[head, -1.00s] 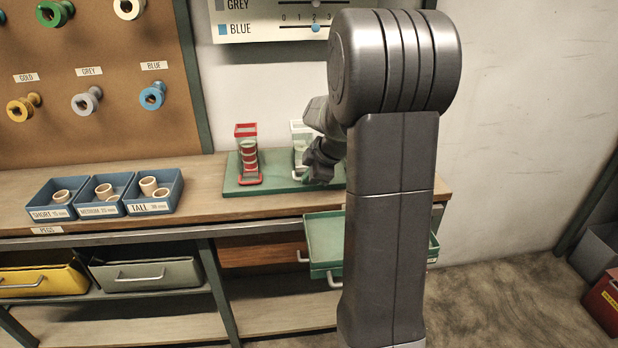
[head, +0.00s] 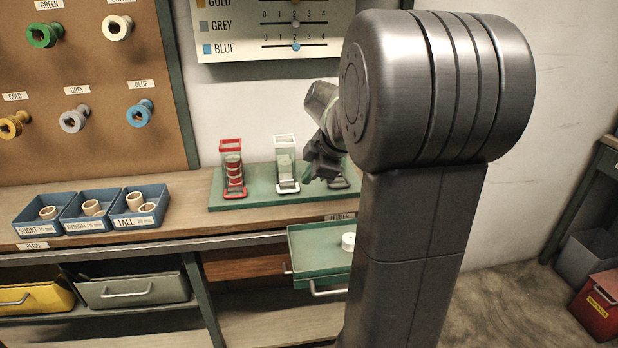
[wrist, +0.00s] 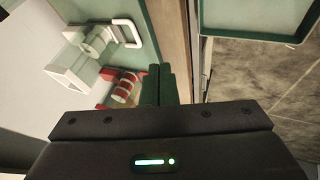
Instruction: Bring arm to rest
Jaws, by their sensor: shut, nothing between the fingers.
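My gripper (head: 318,172) is at the end of my arm, above the right part of the green board (head: 222,203) on the bench. It is empty. In the wrist view its two fingers (wrist: 161,84) are together, beside the red dispenser. The red dispenser (head: 231,167) stands upright on the board with red rolls stacked inside. The white dispenser (head: 285,162) stands just left of my gripper with pale contents. Both also show in the wrist view, the red one (wrist: 121,88) and the white one (wrist: 80,65). My arm hides the board's right end.
An open green drawer (head: 306,262) below the bench holds a white roll (head: 348,242). Blue peg bins (head: 96,212) stand on the bench at left. Spools hang on the pegboard (head: 90,100). A red box (head: 600,305) is on the floor at right.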

